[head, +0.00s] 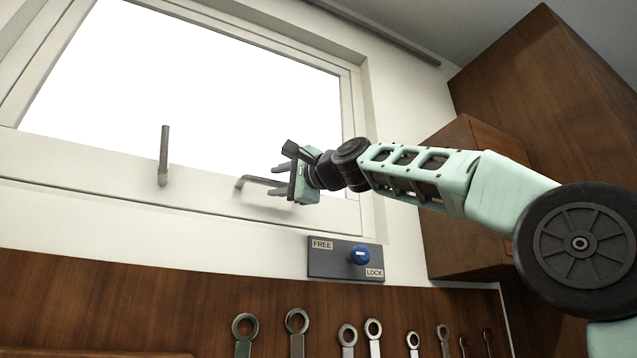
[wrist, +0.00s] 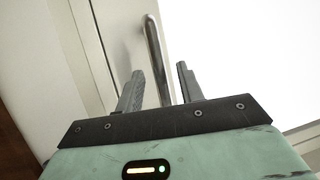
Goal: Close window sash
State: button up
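The window sash (head: 110,170) is a white frame around a bright pane, in the upper left of the head view. I cannot tell how far it stands open. A bent metal handle (head: 258,182) sticks out from its lower rail. My gripper (head: 278,180) is at this handle, coming from the right. In the wrist view, the handle (wrist: 153,45) runs between the two fingers of my gripper (wrist: 160,70), with gaps showing beside it. The fingers are apart and not clamped on it. The handle's lower end is hidden behind my gripper's body.
An upright metal lever (head: 164,155) stands on the rail to the left. Below the window is a dark FREE/LOCK plate (head: 330,265) with a blue knob (head: 360,256). Several wrenches (head: 297,322) hang on the wood panel. Wooden cabinets (head: 550,100) stand at right.

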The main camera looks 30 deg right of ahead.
jog(key=b+v, duration=0.8)
jog(key=v, duration=0.6)
jog(key=shift+s, duration=0.15)
jog(key=shift+s+d+f, duration=0.1)
